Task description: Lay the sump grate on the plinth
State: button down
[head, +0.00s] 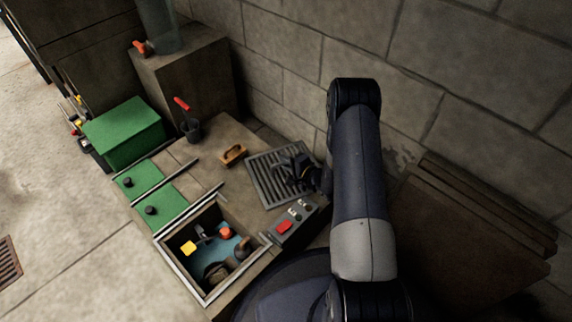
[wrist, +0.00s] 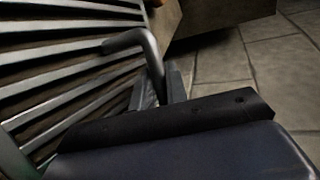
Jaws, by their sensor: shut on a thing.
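The sump grate (head: 264,183) is a grey slatted metal panel over the right part of the concrete slab, beside the block wall. In the wrist view, its slats (wrist: 60,75) fill the left side, with a bent metal handle (wrist: 130,40) rising from it. My gripper (head: 298,170) is at the grate's right part; in the wrist view, its fingers (wrist: 163,88) are shut on the handle. I cannot tell whether the grate touches the slab. A brown block (head: 190,85) at the back left may be the plinth; its top bears a glass cylinder.
An open pit (head: 181,275) with blue water and several small items lies at the front. A green box (head: 124,133) stands left.

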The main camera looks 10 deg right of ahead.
jog(key=shift+r, duration=0.1)
jog(key=c, duration=1.4)
grip_release()
jog(key=shift+s+d+r, duration=0.15)
jog(key=shift+s, duration=0.05)
jog(key=p+v, duration=0.3)
jog(key=v, duration=0.7)
jog(key=shift+s+d+r+p, duration=0.1)
jog(key=shift+s+d+p, duration=0.1)
jog(key=shift+p, duration=0.2)
jog(key=shift+s+d+r, duration=0.1)
jog(key=shift+s+d, duration=0.05)
jog(key=shift+s, duration=0.25)
jog(key=shift+d, duration=0.1)
